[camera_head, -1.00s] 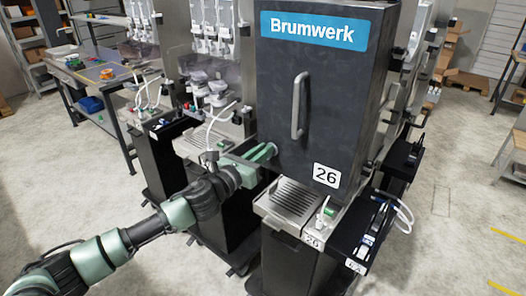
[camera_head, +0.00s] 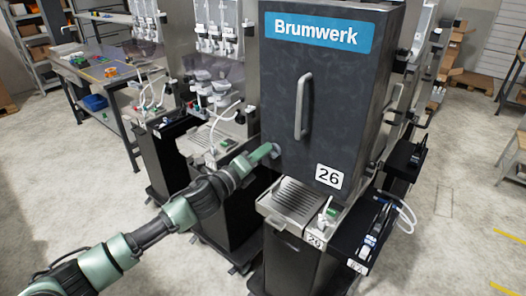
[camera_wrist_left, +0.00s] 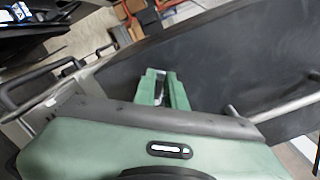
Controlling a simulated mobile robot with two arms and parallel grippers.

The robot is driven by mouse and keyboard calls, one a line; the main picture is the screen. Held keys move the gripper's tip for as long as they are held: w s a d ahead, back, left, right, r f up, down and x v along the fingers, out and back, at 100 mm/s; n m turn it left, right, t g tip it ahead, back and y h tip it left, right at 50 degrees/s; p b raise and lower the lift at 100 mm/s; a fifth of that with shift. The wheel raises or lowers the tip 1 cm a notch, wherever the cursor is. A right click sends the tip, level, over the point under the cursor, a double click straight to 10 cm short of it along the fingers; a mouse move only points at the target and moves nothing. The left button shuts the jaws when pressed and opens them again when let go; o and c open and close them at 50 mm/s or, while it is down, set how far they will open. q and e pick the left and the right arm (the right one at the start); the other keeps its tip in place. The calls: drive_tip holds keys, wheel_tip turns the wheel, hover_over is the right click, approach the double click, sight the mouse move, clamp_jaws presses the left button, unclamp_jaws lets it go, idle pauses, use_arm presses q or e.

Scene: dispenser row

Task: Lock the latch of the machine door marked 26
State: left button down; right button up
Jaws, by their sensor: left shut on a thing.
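The machine door (camera_head: 345,110) marked 26 is a dark grey panel that appears closed in the head view. It carries a vertical bar handle (camera_head: 303,105), and its 26 label (camera_head: 329,176) is near the lower edge. A small grey latch knob (camera_head: 277,151) shows at the door's lower left edge. My left gripper (camera_head: 268,153) reaches in from the left and is shut on the latch, whose gripped part the fingers hide. In the left wrist view, the green fingers (camera_wrist_left: 163,88) stand close together in front of the dark door. My right gripper is not in view.
Below the door is a ribbed drip tray (camera_head: 292,200), with a black side shelf (camera_head: 372,232) to its right. Another dispenser (camera_head: 215,120) stands close on the left, behind my arm. A workbench (camera_head: 95,70) is at the back left.

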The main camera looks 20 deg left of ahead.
use_arm(q)
drive_tip(key=shift+a+f+n, duration=0.1)
drive_tip(key=shift+f+n, duration=0.05)
drive_tip(key=shift+n, duration=0.9)
drive_tip(key=shift+a+f+n, duration=0.1)
drive_tip(key=shift+f+n, duration=0.1)
drive_tip(key=shift+n, duration=0.9)
drive_tip(key=shift+f+n, duration=0.15)
drive_tip(key=shift+n, duration=0.9)
drive_tip(key=c, duration=1.5)
unclamp_jaws()
drive_tip(key=shift+o, duration=0.2)
drive_tip(key=shift+f, duration=0.1)
drive_tip(key=b+v, duration=0.2)
drive_tip(key=v, duration=0.5)
drive_tip(key=shift+s+b, duration=0.3)
drive_tip(key=shift+s, duration=0.05)
